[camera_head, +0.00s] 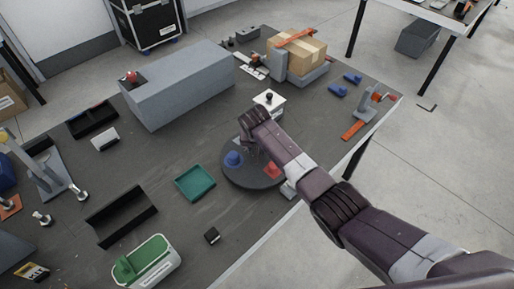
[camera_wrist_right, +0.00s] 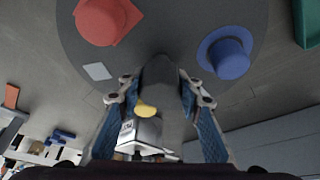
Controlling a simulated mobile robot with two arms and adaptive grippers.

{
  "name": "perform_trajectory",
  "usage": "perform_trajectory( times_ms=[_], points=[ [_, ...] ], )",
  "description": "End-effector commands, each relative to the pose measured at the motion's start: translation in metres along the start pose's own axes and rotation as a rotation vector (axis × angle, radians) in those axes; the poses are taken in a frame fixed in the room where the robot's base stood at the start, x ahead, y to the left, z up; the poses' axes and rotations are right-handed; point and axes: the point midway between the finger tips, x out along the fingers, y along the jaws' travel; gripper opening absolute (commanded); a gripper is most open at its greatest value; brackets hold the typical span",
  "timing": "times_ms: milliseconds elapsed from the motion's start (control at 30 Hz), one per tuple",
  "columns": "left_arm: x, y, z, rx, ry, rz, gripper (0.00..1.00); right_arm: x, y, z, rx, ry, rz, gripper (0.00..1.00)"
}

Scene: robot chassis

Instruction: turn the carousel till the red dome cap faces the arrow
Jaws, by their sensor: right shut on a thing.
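The carousel (camera_head: 232,180) is a dark round disc on the table. A blue dome cap (camera_head: 232,159) with a round brim sits on its left side. The red dome cap (camera_head: 272,170), on a squarish base, sits on its right side. The wrist view shows the red cap (camera_wrist_right: 100,20) at upper left and the blue cap (camera_wrist_right: 228,55) at upper right. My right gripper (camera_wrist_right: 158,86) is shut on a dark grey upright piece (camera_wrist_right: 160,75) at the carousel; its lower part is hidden. A yellow rounded thing (camera_wrist_right: 146,108) shows behind it. I cannot make out the arrow. My left gripper is not in view.
A white box with a dark knob (camera_head: 268,98) stands just behind the carousel. A teal tray (camera_head: 193,183) lies to its left and a small black block (camera_head: 212,236) in front. A long grey block (camera_head: 185,88) stands farther back. Table between the tray and grey block is clear.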

Motion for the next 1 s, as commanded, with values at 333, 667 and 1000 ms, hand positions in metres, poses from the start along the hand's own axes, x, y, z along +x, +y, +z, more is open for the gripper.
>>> perform_trajectory(
  times_ms=[333,667,1000],
  points=[
    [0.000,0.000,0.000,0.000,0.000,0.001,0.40,-0.001,-0.001,-0.003,0.001,0.005,-0.003,0.34],
    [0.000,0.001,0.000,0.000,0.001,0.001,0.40,-0.001,-0.001,-0.001,0.000,0.002,-0.001,0.52],
    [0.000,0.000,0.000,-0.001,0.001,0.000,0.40,-0.011,-0.001,-0.001,0.000,0.002,-0.003,0.52]
  ],
)
